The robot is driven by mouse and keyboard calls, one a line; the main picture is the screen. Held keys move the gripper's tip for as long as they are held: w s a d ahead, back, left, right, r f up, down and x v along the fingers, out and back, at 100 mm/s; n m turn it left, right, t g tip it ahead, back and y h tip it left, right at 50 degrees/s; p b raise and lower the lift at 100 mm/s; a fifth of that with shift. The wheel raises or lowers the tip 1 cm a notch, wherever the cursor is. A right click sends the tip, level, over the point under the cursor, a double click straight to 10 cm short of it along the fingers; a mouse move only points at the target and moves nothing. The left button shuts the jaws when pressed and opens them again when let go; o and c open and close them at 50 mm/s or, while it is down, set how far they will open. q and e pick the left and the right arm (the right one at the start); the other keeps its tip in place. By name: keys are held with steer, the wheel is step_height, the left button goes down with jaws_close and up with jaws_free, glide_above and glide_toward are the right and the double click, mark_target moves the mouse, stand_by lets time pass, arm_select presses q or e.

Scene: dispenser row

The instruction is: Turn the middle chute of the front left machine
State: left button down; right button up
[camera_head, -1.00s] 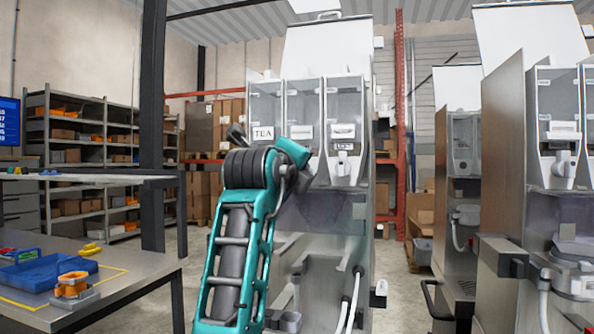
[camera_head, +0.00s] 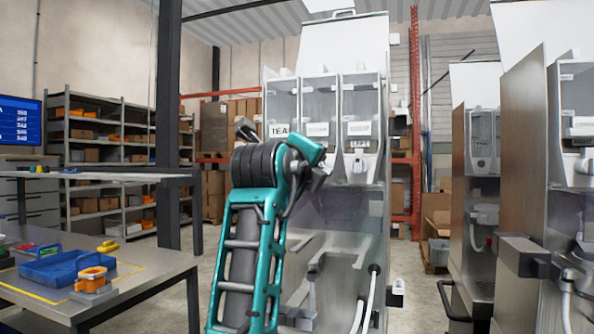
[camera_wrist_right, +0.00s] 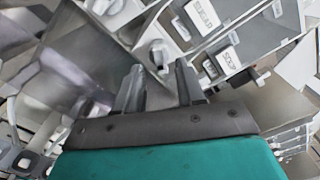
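The front left machine (camera_head: 345,235) stands mid-picture in the head view, with three clear bins side by side. The left bin's label reads TEA. The middle bin (camera_head: 318,100) has a white label; its chute below is mostly hidden behind my teal arm. The right chute (camera_head: 360,165) is in plain view. My right gripper (camera_wrist_right: 158,85) shows in the right wrist view, its two dark fingers apart. A pale chute knob (camera_wrist_right: 160,55) lies just beyond and between the fingertips; I cannot tell whether they touch it. No left gripper is identifiable.
A second machine (camera_head: 525,150) stands close at the right, with a bracket jutting towards the front left machine. A metal table (camera_head: 150,280) at the left carries a blue tray (camera_head: 60,268) and an orange part (camera_head: 92,280). Shelves stand behind.

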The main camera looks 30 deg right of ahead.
arm_select(q)
steer(key=shift+w+d+b, duration=0.25)
steer(key=shift+d+b, duration=0.15)
steer(key=shift+b, duration=0.25)
arm_select(e)
steer(key=v, duration=1)
steer(key=shift+s+a, duration=0.15)
steer(key=shift+a, duration=0.1)
arm_select(q)
steer(key=shift+f, duration=0.1)
